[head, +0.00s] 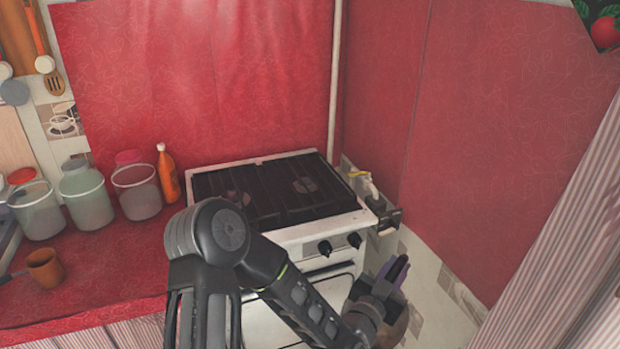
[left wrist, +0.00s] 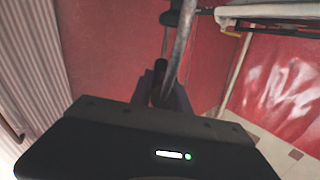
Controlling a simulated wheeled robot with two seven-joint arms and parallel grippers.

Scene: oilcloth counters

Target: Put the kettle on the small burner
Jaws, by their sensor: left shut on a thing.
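My left gripper (head: 394,274) is low in front of the stove's right front corner. In the left wrist view its fingers (left wrist: 172,92) are shut on a curved grey bar (left wrist: 180,52) that looks like a handle. A rounded brownish surface (head: 402,326) shows beside the gripper in the head view, mostly hidden by my arm; I cannot tell for sure that it is the kettle. The white stove (head: 292,232) has a dark hob with burners at left (head: 233,196) and right (head: 305,185). Which is the small burner is unclear. My right gripper is out of view.
Several jars (head: 86,197), an orange bottle (head: 167,174) and a brown cup (head: 45,268) stand on the red counter (head: 110,285) left of the stove. A red wall (head: 460,130) bounds the right. A striped curtain (head: 560,235) hangs at far right. The hob looks clear.

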